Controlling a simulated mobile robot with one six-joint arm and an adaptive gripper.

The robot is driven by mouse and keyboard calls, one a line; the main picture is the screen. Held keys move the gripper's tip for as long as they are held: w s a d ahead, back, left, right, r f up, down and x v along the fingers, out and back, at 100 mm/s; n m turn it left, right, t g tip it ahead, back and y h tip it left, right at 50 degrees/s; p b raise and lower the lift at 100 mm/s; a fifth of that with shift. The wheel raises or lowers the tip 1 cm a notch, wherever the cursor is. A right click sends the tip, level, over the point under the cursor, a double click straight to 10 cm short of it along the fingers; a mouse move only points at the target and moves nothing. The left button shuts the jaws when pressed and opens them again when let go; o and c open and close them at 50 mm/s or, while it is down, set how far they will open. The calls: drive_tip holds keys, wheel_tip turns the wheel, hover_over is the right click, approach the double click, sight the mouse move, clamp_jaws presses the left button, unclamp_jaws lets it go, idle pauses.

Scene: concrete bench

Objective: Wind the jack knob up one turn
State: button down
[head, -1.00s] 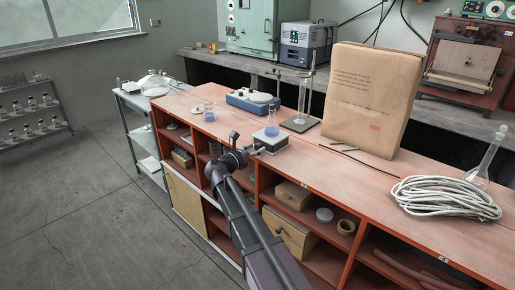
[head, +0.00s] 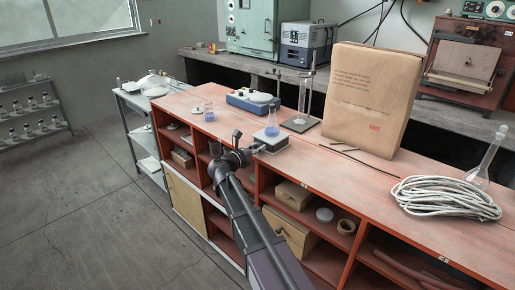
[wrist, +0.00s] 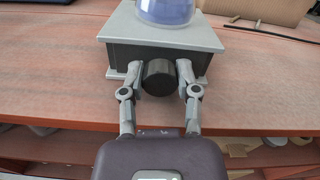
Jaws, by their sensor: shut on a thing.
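The jack (wrist: 197,36) is a small grey platform on the bench's front edge; it also shows in the head view (head: 271,143). Its dark round knob (wrist: 158,78) faces me. My gripper (wrist: 158,82) has one finger on each side of the knob and is shut on it. A flask with blue liquid (head: 272,123) stands on the jack's top plate; only its base (wrist: 166,10) shows in the wrist view. In the head view my arm hides the knob.
On the red-topped bench (head: 330,180) stand a beaker with blue liquid (head: 209,113), a blue device (head: 252,100), a glass column on a stand (head: 301,121) and a big paper bag (head: 368,100).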

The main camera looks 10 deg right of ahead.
drive_tip(key=shift+m, duration=2.4)
drive_tip(key=shift+c, duration=1.7)
unclamp_jaws()
drive_tip(key=shift+d, duration=0.1)
drive_tip(key=v, duration=1.2)
